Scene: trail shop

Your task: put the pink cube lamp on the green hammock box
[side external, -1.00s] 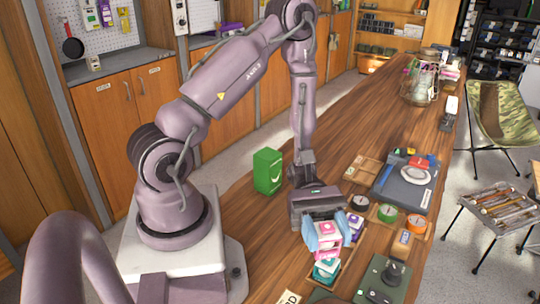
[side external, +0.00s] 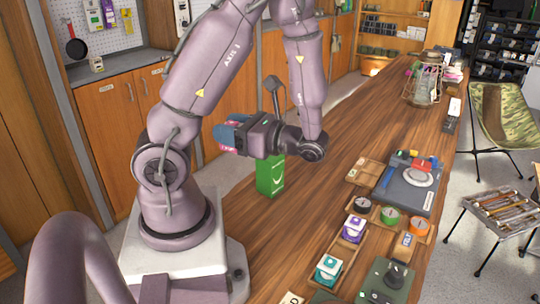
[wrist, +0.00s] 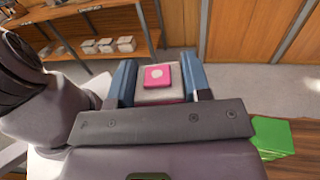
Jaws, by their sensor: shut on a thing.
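The pink cube lamp (wrist: 158,78) is between the two blue fingers of my gripper (wrist: 163,84) in the wrist view, its pink top with a white mark showing. In the side view my gripper (side external: 226,137) is turned sideways, pointing left, with a little pink (side external: 224,148) showing at its fingers. It is raised well above the table. The green hammock box (side external: 270,176) stands upright on the table, below and right of the fingers and partly hidden behind my wrist. Its green top also shows in the wrist view (wrist: 271,138), at the lower right.
A tray with a purple cube lamp (side external: 353,228) and a teal cube lamp (side external: 328,268) lies at the table's front. Tape rolls, including a green one (side external: 390,215), and a grey case (side external: 408,186) are on the right. The table around the box is mostly clear.

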